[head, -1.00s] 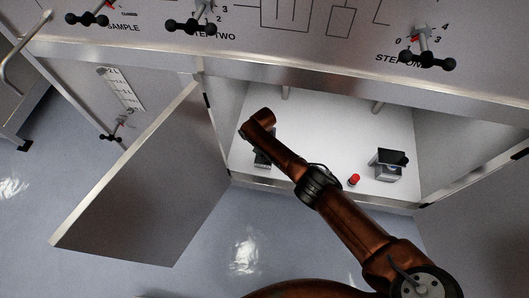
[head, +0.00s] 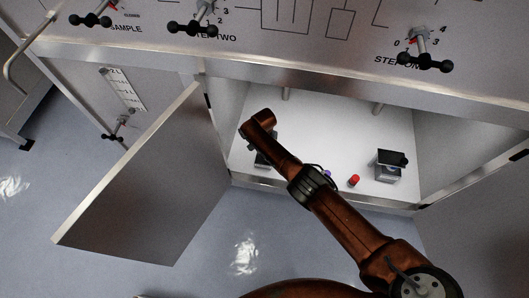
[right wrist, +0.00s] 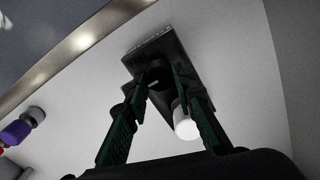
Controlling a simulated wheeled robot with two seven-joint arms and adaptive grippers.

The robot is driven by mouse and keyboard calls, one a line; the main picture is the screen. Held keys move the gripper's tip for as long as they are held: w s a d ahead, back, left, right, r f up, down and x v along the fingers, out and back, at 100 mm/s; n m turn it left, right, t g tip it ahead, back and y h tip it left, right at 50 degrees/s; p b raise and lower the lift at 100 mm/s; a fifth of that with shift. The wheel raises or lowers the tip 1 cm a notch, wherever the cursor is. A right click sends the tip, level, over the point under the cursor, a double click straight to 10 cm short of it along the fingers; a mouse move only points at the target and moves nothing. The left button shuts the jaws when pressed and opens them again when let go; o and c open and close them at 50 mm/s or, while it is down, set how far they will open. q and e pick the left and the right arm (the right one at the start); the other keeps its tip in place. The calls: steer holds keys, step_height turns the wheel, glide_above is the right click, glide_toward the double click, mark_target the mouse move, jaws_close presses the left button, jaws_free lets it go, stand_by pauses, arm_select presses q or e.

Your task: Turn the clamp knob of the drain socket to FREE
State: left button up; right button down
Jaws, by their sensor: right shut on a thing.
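In the right wrist view a dark socket block (right wrist: 178,50) is mounted on the white cabinet floor, with lettering too small to read. A black knob (right wrist: 160,84) sticks out of it towards me. My right gripper (right wrist: 162,80) is closed around this knob, one green-black finger on each side. A white cylinder (right wrist: 185,122) shows beside the right finger. In the head view the same block (head: 262,159) is mostly hidden behind my right arm, and the gripper there is hidden too. I cannot read the knob's setting. My left gripper is not in view.
A second block with a black knob (head: 389,165) stands at the right of the cabinet floor (head: 340,135). A red cap (head: 353,180) and a purple one (head: 327,174) lie between. The open left door (head: 150,180) and the cabinet's side walls bound the space.

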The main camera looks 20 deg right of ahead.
steer(key=c, duration=1.6)
jaws_free()
steer(key=shift+a+r, duration=0.1)
steer(key=shift+r, duration=0.35)
step_height(320, 180, up, 11)
steer(key=shift+r, duration=0.1)
